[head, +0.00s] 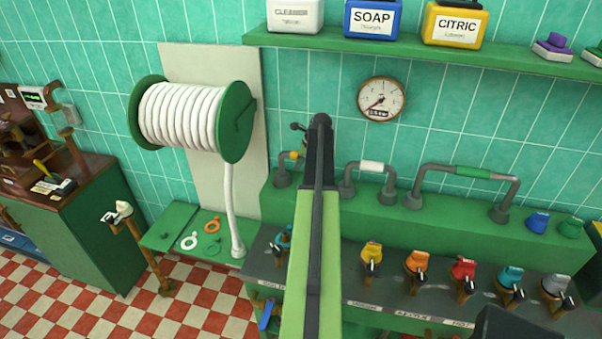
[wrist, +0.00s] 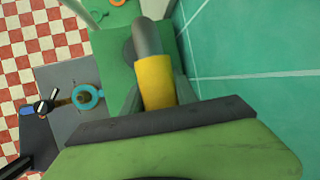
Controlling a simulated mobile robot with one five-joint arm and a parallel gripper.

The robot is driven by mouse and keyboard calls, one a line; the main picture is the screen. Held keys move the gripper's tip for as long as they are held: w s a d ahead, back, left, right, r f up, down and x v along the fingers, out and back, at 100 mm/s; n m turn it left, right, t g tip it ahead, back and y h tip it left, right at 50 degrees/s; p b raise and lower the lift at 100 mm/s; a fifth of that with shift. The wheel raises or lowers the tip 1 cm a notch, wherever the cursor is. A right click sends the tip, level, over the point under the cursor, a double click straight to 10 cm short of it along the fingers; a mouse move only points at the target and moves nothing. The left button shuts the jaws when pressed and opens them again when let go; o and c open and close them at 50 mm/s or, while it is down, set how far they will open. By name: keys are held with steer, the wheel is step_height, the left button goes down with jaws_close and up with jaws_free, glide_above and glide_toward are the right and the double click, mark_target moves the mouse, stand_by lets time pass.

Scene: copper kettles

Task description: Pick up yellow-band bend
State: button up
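The yellow-band bend is a grey U-shaped pipe with a yellow band (head: 292,155) on the green ledge, left of my arm in the head view. My arm hides its right part there. In the wrist view its yellow band (wrist: 155,82) and grey pipe (wrist: 147,38) show just beyond the dark edge of my gripper's housing. My gripper (head: 319,122) is at the far end of my arm in the head view, close to the bend. Its fingertips do not show clearly, so I cannot tell whether they are open or touch the band.
A white-band bend (head: 371,166) and a green-band bend (head: 473,172) stand to the right on the ledge. A round gauge (head: 381,99) hangs on the tiled wall. A hose reel (head: 190,115) is at left. Several coloured knobs, including an orange one (head: 417,261), line the front panel.

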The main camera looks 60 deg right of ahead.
jaws_close()
steer(key=shift+a+r+p, duration=0.1)
steer(key=shift+r+p, duration=0.2)
step_height(320, 180, up, 7)
steer(key=p, duration=0.7)
steer(key=shift+a+r, duration=0.1)
steer(key=shift+a, duration=0.05)
steer(key=s+a, duration=0.3)
steer(key=a, duration=0.6)
steer(key=s+a, duration=0.3)
steer(key=a, duration=0.6)
steer(key=shift+a+f+b, duration=0.3)
steer(key=shift+f, duration=0.2)
